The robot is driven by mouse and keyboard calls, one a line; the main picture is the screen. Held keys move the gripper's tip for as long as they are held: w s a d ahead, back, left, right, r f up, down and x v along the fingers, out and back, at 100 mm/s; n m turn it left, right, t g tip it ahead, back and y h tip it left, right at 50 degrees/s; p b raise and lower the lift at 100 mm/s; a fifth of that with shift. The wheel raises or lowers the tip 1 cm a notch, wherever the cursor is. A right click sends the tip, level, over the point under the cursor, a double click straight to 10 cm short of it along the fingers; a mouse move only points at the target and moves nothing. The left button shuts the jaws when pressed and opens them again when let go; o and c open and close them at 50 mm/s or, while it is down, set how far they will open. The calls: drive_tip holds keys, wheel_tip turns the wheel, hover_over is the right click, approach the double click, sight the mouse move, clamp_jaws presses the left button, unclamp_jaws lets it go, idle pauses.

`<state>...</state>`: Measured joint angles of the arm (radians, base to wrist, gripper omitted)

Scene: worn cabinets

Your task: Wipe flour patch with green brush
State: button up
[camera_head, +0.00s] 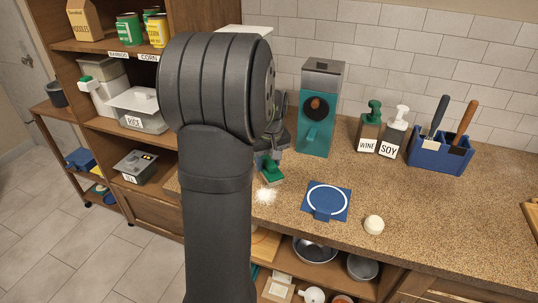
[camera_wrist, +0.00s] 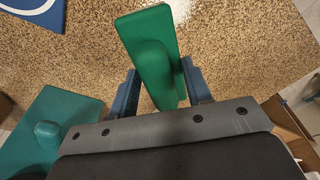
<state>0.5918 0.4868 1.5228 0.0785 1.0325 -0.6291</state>
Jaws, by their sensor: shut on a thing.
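My gripper (camera_wrist: 162,98) is shut on the green brush (camera_wrist: 148,32), with one blue finger on each side of its raised handle in the wrist view. In the head view the green brush (camera_head: 270,170) is low over the counter, just behind the white flour patch (camera_head: 265,195). I cannot tell whether the brush touches the counter. The flour patch is a small, powdery spot on the speckled counter near its front edge. My arm hides part of the counter to the left in the head view.
A blue mat (camera_head: 342,190) with a white ring lies right of the flour, and a round white object (camera_head: 374,224) beyond it. A teal dispenser (camera_head: 318,110) stands behind. Bottles (camera_head: 369,132) and a blue utensil holder (camera_head: 440,153) stand at the back right.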

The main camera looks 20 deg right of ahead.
sight(275, 173)
wheel_tip(275, 173, down, 4)
drive_tip(key=shift+r, duration=0.15)
drive_tip(key=shift+s+a, duration=0.6)
drive_tip(key=shift+c, duration=0.4)
drive_tip(key=shift+s+a, duration=3.05)
drive_tip(key=shift+s, duration=0.1)
drive_tip(key=shift+s+d, duration=0.3)
drive_tip(key=shift+d, duration=0.05)
drive_tip(key=shift+w+d+f, duration=0.15)
drive_tip(key=shift+d+f, duration=0.05)
drive_tip(key=shift+d, duration=0.05)
drive_tip(key=shift+w+d, duration=3.2)
drive_tip(key=shift+w, duration=0.05)
drive_tip(key=shift+d, duration=0.55)
drive_tip(key=shift+s+r, duration=0.1)
drive_tip(key=shift+s, duration=0.2)
drive_tip(key=shift+s+a, duration=3.5)
drive_tip(key=shift+a, duration=0.05)
wheel_tip(275, 173, up, 8)
